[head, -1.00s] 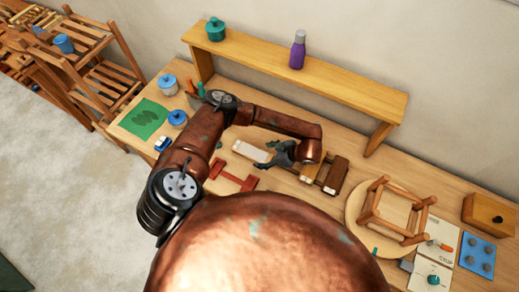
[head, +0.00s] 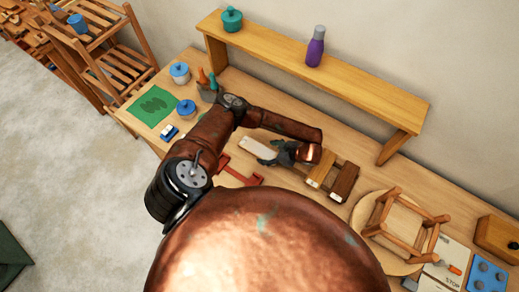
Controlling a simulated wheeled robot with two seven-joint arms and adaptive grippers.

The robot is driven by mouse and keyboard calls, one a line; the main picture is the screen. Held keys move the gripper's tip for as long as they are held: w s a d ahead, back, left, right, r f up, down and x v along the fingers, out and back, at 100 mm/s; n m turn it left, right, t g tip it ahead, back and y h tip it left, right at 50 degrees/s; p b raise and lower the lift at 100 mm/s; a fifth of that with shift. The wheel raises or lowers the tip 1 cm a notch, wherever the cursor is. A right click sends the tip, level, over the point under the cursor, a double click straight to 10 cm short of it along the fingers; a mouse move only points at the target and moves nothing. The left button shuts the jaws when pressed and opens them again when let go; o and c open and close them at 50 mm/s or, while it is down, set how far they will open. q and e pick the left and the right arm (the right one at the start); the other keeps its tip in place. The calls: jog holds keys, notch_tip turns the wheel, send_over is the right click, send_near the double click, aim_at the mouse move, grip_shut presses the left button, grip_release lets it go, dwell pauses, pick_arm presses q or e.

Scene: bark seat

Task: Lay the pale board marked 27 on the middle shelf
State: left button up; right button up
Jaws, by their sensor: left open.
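A pale, whitish board (head: 256,146) lies on the workbench among brown wooden pieces; no number is legible on it from here. My left gripper (head: 268,157) is open, at the board's right end and partly covering it. I cannot tell whether the fingers touch the board. A slatted wooden rack (head: 124,68) with stacked shelves stands at the left, but I cannot tell which level is the middle one. My right gripper is out of view.
A raised wooden shelf (head: 370,89) along the wall carries a teal pot (head: 232,20) and a purple bottle (head: 315,47). A red frame (head: 240,172), two brown boards (head: 344,182) and an upturned stool (head: 405,218) crowd the bench. A blue cup (head: 78,23) stands on the rack.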

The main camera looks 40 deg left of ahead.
aim_at(259, 151)
pick_arm(q)
jog(key=shift+x, duration=1.15)
jog(key=shift+c, duration=0.7)
jog(key=c, duration=1.3)
